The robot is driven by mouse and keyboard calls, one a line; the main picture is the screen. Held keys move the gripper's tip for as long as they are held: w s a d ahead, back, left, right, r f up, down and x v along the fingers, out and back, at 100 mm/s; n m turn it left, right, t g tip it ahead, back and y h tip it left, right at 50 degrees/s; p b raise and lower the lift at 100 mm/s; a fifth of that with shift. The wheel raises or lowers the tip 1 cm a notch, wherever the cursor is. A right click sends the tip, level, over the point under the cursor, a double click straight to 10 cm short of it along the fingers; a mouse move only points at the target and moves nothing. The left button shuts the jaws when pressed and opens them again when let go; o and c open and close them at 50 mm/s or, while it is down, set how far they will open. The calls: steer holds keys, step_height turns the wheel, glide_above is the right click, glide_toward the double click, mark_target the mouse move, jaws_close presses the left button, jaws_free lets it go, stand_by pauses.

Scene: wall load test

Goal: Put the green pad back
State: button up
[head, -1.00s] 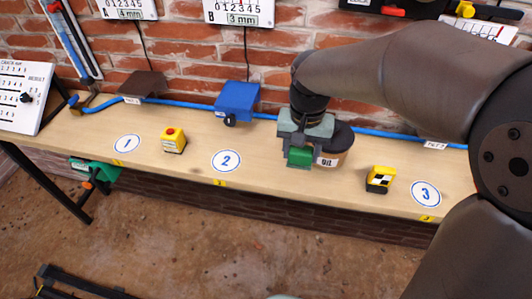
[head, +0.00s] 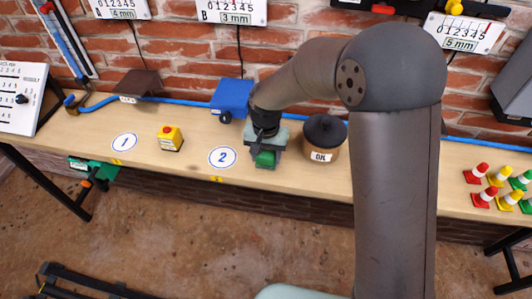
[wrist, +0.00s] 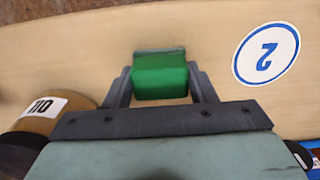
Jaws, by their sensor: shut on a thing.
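The green pad (head: 265,159) is a small green block. My gripper (head: 266,153) is shut on it, pointing down over the bench between the number 2 marker and the oil pot. In the wrist view the pad (wrist: 160,78) sits between the two dark fingers (wrist: 160,88), with bare wood around it. I cannot tell whether its underside touches the bench. The round number 2 marker (head: 223,157) is just left of the gripper, and it also shows in the wrist view (wrist: 266,54).
The oil pot (head: 323,140) stands close right of the gripper. A blue box (head: 232,97) stands behind, near a blue hose. A yellow block with a red button (head: 170,139) is further left. Small cones (head: 496,180) stand at right. A green holder (head: 95,172) hangs under the bench's left end.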

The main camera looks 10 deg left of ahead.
mark_target(266, 154)
steer(key=shift+f, duration=0.2)
steer(key=o, duration=0.9)
steer(key=shift+r, duration=0.1)
step_height(266, 154, up, 12)
steer(key=b, duration=0.1)
steer(key=s+d+r, duration=0.1)
steer(key=s+d, duration=0.2)
steer(key=d, duration=0.6)
steer(key=s+d+r, duration=0.1)
steer(key=s+d, duration=0.3)
steer(key=d, duration=0.4)
steer(key=shift+t, duration=0.3)
steer(key=s+d+f, duration=0.1)
steer(key=s+d, duration=0.2)
steer(key=s, duration=0.1)
steer(key=s+d+f, duration=0.1)
steer(key=s+d, duration=0.2)
steer(key=s, duration=0.1)
steer(key=s+d+f, duration=0.1)
steer(key=s+d, duration=0.3)
steer(key=shift+s+d, duration=0.1)
